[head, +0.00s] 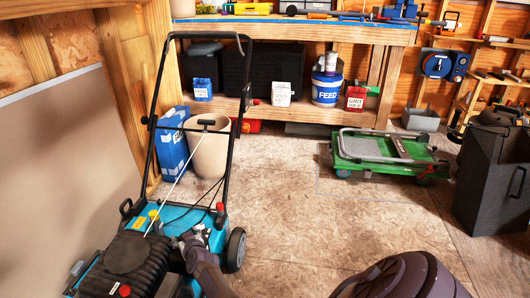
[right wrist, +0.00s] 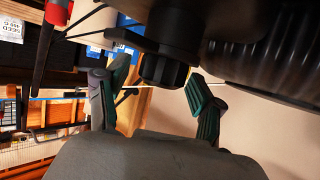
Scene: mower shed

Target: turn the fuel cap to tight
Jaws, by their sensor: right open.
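The blue and black mower (head: 125,252) stands at the lower left of the head view. My right gripper (head: 189,241) is at the side of its engine. In the right wrist view, a black ribbed cap (right wrist: 165,70), which looks like the fuel cap, sits under the dark engine housing (right wrist: 270,50). My right gripper's two green-padded fingers (right wrist: 158,82) are spread, one on each side of the cap. I cannot tell whether either pad touches it. In the head view the cap is not clear behind the gripper. My left gripper is not in view.
The mower's black handle (head: 155,88) rises above it. A beige bin (head: 208,155) and blue box (head: 173,140) stand behind. A green cart (head: 385,165) and dark grey container (head: 490,190) are to the right. The floor (head: 290,210) between is clear.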

